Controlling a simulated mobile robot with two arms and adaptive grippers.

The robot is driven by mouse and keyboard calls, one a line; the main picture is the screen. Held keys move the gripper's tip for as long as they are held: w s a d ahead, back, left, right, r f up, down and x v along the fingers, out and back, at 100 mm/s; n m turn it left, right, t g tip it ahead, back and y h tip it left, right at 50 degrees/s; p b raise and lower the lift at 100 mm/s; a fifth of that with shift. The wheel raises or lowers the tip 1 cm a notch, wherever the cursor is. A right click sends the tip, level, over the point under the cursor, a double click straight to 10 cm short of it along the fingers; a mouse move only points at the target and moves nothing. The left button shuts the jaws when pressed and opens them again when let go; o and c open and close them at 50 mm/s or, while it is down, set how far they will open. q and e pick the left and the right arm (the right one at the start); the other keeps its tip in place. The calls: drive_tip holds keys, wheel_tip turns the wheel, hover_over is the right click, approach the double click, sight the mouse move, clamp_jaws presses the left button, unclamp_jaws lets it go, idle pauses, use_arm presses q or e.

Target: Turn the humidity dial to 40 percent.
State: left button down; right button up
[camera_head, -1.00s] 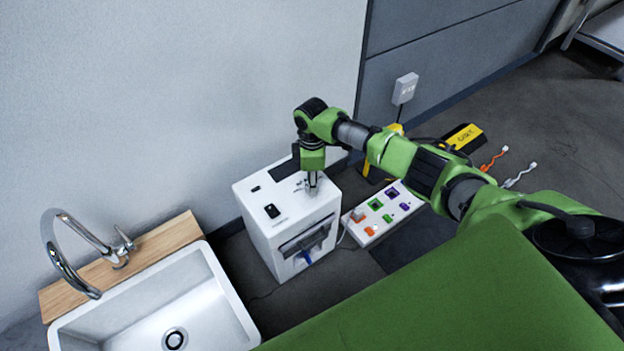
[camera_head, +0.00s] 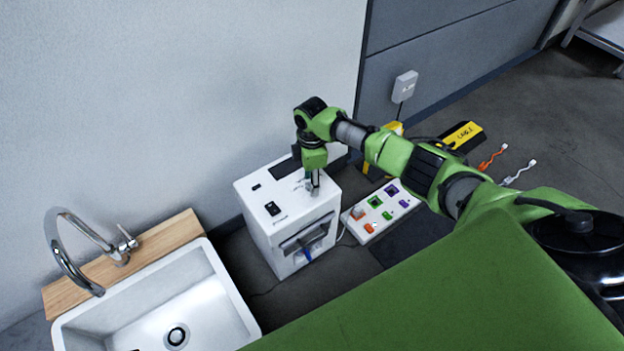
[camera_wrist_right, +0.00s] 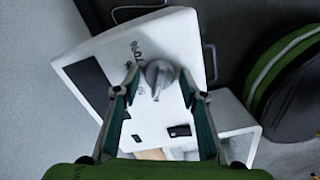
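The humidity dial (camera_wrist_right: 158,75) is a grey knob on the top face of a white box (camera_head: 262,228); tick marks and small lettering lie beside it in the right wrist view. My right gripper (camera_wrist_right: 158,76) points down at the box top, and its two fingers stand apart on either side of the dial. Gaps show between the fingers and the knob, so it is not gripped. In the head view the right gripper (camera_head: 314,186) hides most of the dial. The dial's setting is too small to read. My left gripper is not in view.
The box also bears a dark panel (camera_wrist_right: 88,85) and a black switch (camera_head: 272,209). A sink (camera_head: 215,286) with a tap stands at left. A white tray with coloured pieces (camera_head: 352,229) lies right of the box. A wall rises behind.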

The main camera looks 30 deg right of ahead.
idle(0.3)
wheel_tip(320, 180, up, 12)
idle(0.5)
idle(0.4)
